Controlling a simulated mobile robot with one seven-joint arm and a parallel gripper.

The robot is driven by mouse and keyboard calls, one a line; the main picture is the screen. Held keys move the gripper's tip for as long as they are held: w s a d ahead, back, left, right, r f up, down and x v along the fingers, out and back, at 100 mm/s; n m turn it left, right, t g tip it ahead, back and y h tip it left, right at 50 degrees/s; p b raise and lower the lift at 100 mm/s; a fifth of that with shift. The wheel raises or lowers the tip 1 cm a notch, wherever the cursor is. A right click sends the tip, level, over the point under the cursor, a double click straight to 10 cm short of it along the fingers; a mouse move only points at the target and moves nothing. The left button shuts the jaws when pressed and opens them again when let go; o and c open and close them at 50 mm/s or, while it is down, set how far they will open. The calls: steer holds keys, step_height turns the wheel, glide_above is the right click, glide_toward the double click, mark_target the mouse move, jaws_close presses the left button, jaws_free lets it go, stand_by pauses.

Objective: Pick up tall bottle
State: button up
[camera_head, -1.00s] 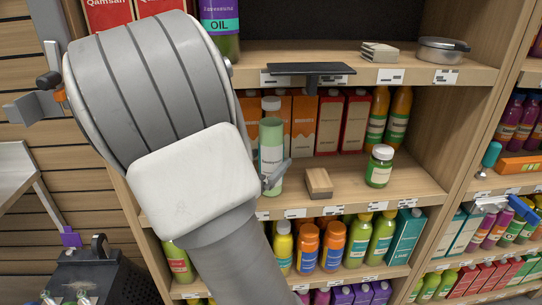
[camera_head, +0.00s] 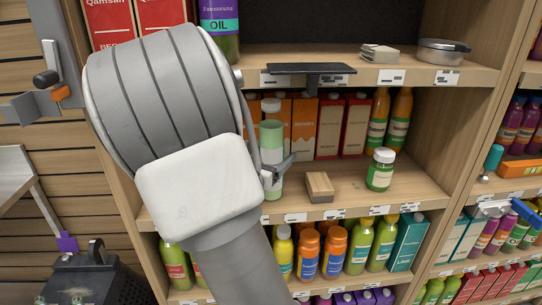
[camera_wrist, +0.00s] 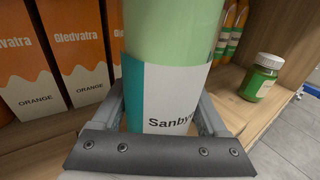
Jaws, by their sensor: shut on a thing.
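The tall bottle (camera_head: 271,143) is pale green with a white and teal label. It stands upright on the middle shelf, partly hidden behind my arm in the head view. In the wrist view the bottle (camera_wrist: 172,60) fills the middle, with a finger on each side of it. My gripper (camera_wrist: 165,118) is shut on the bottle's lower part. In the head view only one finger of my gripper (camera_head: 277,172) shows beside the bottle. I cannot tell whether its base touches the shelf.
A small wooden block (camera_head: 320,186) and a short green jar (camera_head: 380,170) stand to the right on the same shelf. Orange and red cartons (camera_head: 330,127) stand behind. A dark flat tray (camera_head: 311,69) juts from the shelf edge above. Bare shelf (camera_head: 410,182) lies at the right.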

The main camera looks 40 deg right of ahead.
jaws_close()
steer(key=shift+r, duration=0.2)
